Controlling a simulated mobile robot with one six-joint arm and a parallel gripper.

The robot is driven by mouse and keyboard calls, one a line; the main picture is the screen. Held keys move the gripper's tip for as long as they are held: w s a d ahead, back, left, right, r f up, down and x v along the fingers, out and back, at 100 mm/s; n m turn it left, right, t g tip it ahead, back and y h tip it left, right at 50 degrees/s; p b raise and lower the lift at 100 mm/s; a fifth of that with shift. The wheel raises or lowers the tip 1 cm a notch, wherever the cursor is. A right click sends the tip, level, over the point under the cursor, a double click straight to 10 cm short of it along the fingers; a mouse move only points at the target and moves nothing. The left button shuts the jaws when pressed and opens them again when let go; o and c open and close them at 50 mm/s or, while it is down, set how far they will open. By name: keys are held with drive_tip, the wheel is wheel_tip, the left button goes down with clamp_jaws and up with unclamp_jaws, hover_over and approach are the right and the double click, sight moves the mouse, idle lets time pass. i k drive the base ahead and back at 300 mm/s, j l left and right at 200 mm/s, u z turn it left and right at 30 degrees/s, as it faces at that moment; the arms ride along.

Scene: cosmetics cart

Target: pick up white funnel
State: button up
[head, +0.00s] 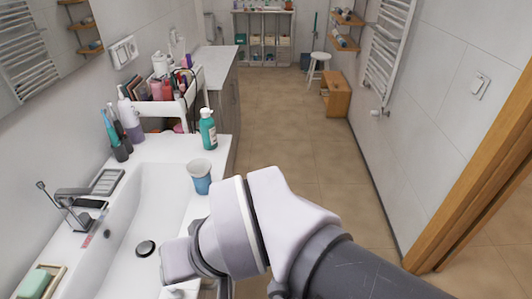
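I cannot make out a white funnel for certain. The white cart (190,103) at the left, beyond the sink counter, holds many small cosmetics in its top tray. A white rounded item (160,63) stands at its far end, too small to identify. My arm reaches in from the lower right, over the counter's front edge. My gripper (205,288) is at the bottom edge, largely hidden by my wrist and cut off by the frame, so its fingers cannot be read. A small white shape beside it is too cropped to name.
On the counter stand a blue cup (200,177), a green bottle (208,129), a toothbrush holder (120,151), a pump bottle (130,115) and a soap dish (40,283). The basin (150,215) and faucet (72,205) are left of my arm. The floor (290,130) ahead is clear; a stool (318,62) stands far back.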

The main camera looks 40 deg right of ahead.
sight(200, 167)
drive_tip(key=z, duration=0.5)
drive_tip(key=u, duration=2.15)
drive_tip(key=z, duration=2.15)
drive_tip(key=i+l+u, duration=0.2)
drive_tip(key=u, duration=0.25)
drive_tip(key=i+l+u, duration=0.2)
drive_tip(key=l+u, duration=0.25)
drive_tip(key=i+l+u, duration=0.15)
drive_tip(key=u, duration=0.3)
drive_tip(key=l+u, duration=0.5)
